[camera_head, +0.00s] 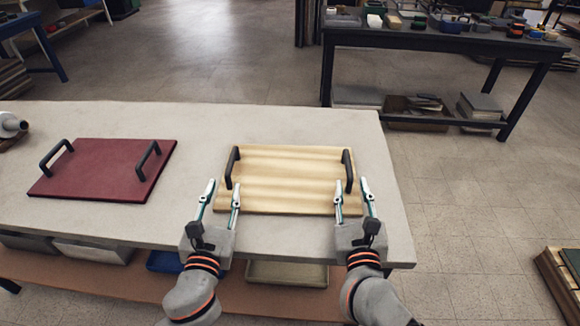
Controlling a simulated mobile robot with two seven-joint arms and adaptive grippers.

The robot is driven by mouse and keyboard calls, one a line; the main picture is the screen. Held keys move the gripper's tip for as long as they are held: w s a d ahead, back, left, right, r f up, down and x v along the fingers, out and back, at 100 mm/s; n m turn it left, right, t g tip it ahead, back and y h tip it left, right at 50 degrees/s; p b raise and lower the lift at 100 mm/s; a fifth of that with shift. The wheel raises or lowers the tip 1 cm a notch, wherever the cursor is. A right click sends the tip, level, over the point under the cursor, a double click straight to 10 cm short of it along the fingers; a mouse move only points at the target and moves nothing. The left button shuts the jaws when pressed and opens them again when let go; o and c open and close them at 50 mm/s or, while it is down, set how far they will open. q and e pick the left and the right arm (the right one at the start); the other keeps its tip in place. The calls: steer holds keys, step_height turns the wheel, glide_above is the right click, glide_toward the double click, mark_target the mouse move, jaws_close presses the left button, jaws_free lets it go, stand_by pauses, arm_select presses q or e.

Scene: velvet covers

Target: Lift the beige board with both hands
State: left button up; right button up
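The beige board (285,181) lies flat near the right end of the pale table. It has a black left handle (233,166) and a black right handle (348,168). My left gripper (224,186) is open at the board's near left corner. The near end of the left handle shows between its fingertips. My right gripper (351,182) is open at the near right corner, its fingertips to either side of the near end of the right handle. I cannot tell how high the fingertips are above the board or whether they touch it.
A dark red board (104,170) with two black handles lies to the left on the same table (230,122). A grey-white object (10,125) sits at the far left edge. Bins stand on the shelf below. A dark table (435,41) with items stands behind.

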mark_target(227, 177)
arm_select(q)
steer(key=shift+s, duration=0.15)
arm_select(e)
steer(key=shift+s, duration=0.15)
